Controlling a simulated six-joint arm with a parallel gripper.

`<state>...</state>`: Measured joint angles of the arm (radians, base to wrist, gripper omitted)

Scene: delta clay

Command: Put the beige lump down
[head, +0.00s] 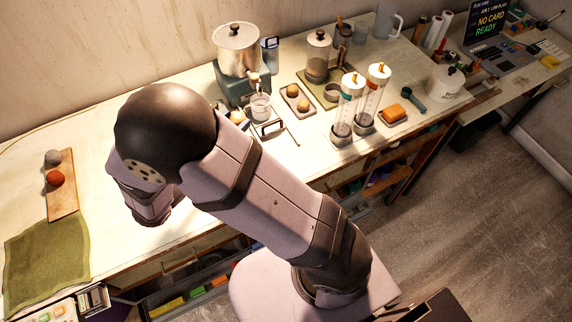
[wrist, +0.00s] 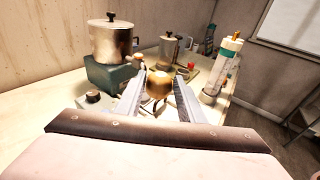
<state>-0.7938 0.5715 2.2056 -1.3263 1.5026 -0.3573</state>
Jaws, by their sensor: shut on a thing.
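In the wrist view, my gripper (wrist: 158,98) has its two pale fingers on either side of a rounded beige-brown lump (wrist: 158,84), and it is shut on it. The lump sits at the fingertips; its underside is partly hidden, so I cannot tell whether it touches anything below. In the head view my arm's dark joint hides most of the gripper. A yellowish lump (head: 238,117) shows just right of that joint; I cannot tell whether it is the held one.
A metal pot on a green base (head: 238,55) stands behind, with a small glass cup (head: 260,106) before it. A tray with two lumps (head: 297,98) and two clear tubes (head: 372,95) stand to the right. A wooden board (head: 64,195) with grey and red lumps lies left.

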